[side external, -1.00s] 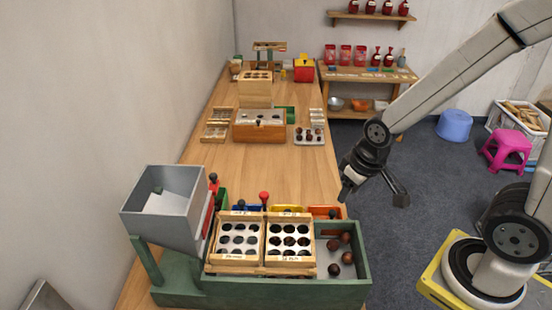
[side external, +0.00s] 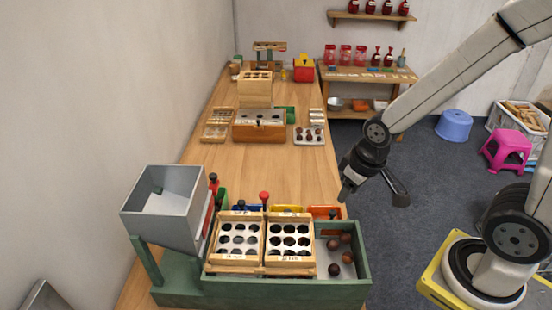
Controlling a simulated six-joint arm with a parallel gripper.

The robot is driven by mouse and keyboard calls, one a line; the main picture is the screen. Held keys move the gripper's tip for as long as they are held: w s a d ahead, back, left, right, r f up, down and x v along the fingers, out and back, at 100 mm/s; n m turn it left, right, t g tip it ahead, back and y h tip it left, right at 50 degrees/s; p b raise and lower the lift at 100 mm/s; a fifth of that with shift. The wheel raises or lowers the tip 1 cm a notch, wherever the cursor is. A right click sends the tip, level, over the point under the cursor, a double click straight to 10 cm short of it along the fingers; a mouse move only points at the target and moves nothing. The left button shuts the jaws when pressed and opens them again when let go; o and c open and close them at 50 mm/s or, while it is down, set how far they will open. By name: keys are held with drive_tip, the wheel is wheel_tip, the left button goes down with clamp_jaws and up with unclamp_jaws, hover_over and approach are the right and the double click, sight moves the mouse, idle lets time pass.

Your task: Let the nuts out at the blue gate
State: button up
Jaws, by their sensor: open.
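The blue gate (side external: 253,209) shows as a small blue strip behind the wooden trays of the green sorter (side external: 270,291). A dark knob (side external: 240,205) and a red knob (side external: 264,196) stand near it; I cannot tell which belongs to it. Most of the gate is hidden by the trays. Several brown nuts (side external: 347,257) lie in the sorter's right compartment. My gripper (side external: 372,196) is open and empty, to the right of the gates and above the table's right edge. It touches nothing that I can see.
Green (side external: 222,197), yellow (side external: 290,209) and orange (side external: 322,212) gates flank the blue one. A grey hopper (side external: 170,213) stands at left. Two wooden trays with round holes (side external: 238,217) (side external: 290,216) cover the sorter's middle.

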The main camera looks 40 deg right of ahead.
drive_tip(key=c, duration=0.5)
drive_tip(key=shift+w+r, duration=0.1)
drive_tip(key=shift+w, duration=0.15)
clamp_jaws()
drive_tip(key=w+a+r+n, duration=0.2)
drive_tip(key=w+a+n, duration=0.2)
drive_tip(key=w, duration=0.6)
drive_tip(key=w+a+r+n+g, duration=0.1)
drive_tip(key=w+a+r+n, duration=0.1)
drive_tip(key=w+a+n, duration=0.3)
drive_tip(key=w+a, duration=0.3)
drive_tip(key=w, duration=0.3)
drive_tip(key=shift+g, duration=0.3)
